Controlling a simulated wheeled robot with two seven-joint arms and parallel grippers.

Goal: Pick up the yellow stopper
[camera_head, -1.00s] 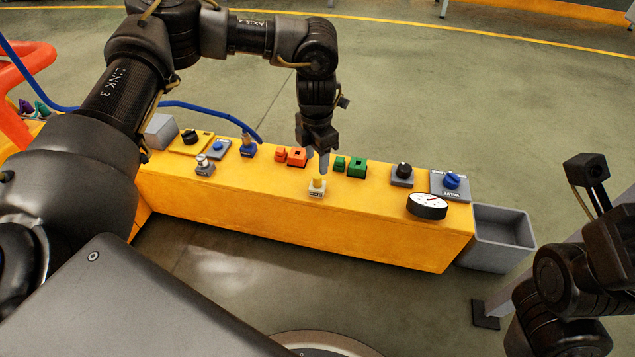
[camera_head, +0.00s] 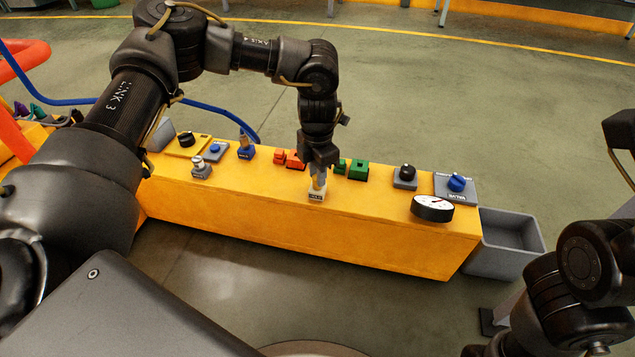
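The yellow stopper (camera_head: 316,187) stands in a small pale labelled base (camera_head: 316,196) near the front edge of the yellow bench (camera_head: 300,226). My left gripper (camera_head: 319,180) points down from above, with its fingertips at the stopper and hiding most of it. Only a little yellow shows between and below the fingers. I cannot tell whether the fingers are closed on it. The base rests on the bench. My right arm shows at the lower right, but its gripper is out of view.
Orange blocks (camera_head: 293,160) and green blocks (camera_head: 358,170) sit just behind the gripper on either side. A gauge (camera_head: 433,208), a blue valve knob (camera_head: 456,184) and a black knob (camera_head: 405,173) are to the right. A grey bin (camera_head: 497,260) adjoins the right end.

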